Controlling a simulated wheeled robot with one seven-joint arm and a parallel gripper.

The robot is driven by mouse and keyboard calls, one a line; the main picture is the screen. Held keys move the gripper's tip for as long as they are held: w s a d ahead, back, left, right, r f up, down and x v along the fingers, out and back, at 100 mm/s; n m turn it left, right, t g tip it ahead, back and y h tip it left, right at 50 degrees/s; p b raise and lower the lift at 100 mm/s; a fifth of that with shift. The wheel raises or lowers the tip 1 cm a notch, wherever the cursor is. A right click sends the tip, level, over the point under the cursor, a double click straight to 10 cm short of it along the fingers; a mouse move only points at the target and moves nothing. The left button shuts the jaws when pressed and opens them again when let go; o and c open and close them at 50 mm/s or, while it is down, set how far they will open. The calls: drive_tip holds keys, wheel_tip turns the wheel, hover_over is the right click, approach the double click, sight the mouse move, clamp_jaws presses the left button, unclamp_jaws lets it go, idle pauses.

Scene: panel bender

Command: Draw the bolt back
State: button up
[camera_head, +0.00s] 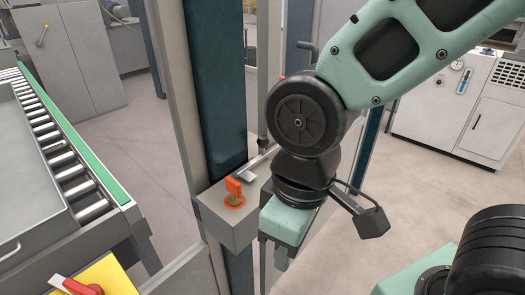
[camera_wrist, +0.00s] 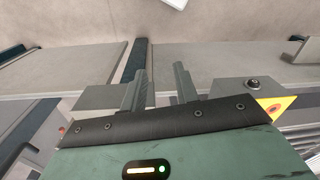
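My gripper (camera_head: 281,260) points down in front of the gate post in the head view, just right of a grey box. Its fingers are mostly hidden there by its own body. In the wrist view my gripper (camera_wrist: 160,72) shows two fingers set apart, with nothing seen held between them. The grey lock box (camera_head: 225,222) is fixed to the post and carries an orange key-like piece (camera_head: 234,188). A thin grey bar (camera_head: 263,158) runs from beside the box and passes behind my arm; I cannot tell whether it is the bolt.
A roller conveyor (camera_head: 70,170) with a green edge stands at the left. A yellow panel with a red handle (camera_head: 82,287) is at the lower left. A dark teal post (camera_head: 212,80) rises behind the box. A white cabinet (camera_head: 440,115) stands at the right, with open floor before it.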

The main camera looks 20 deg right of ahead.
drive_tip(key=shift+m+g+y, duration=0.5)
drive_tip(key=shift+m+y, duration=0.1)
drive_tip(key=shift+y, duration=0.3)
drive_tip(key=w+r, duration=0.1)
drive_tip(key=w, duration=0.1)
drive_tip(key=w+r+p, duration=0.1)
drive_tip(key=w, duration=0.1)
drive_tip(key=w+r+p, duration=0.1)
drive_tip(key=w, duration=0.2)
drive_tip(key=shift+d, duration=0.3)
clamp_jaws()
drive_tip(key=w+d+r+m+t+y+p, duration=0.1)
drive_tip(key=w+d+r+y+p, duration=0.1)
drive_tip(key=w+d, duration=0.6)
drive_tip(key=w+d+r+m+t+y+p, duration=0.1)
drive_tip(key=w+d+r+t+p, duration=0.1)
drive_tip(key=w+d, duration=0.6)
drive_tip(key=w+r, duration=0.1)
drive_tip(key=w, duration=0.4)
drive_tip(key=shift+w+d+t+y+p, duration=0.15)
drive_tip(key=shift+d+t+y+p, duration=0.15)
drive_tip(key=shift+d+y+p, duration=0.1)
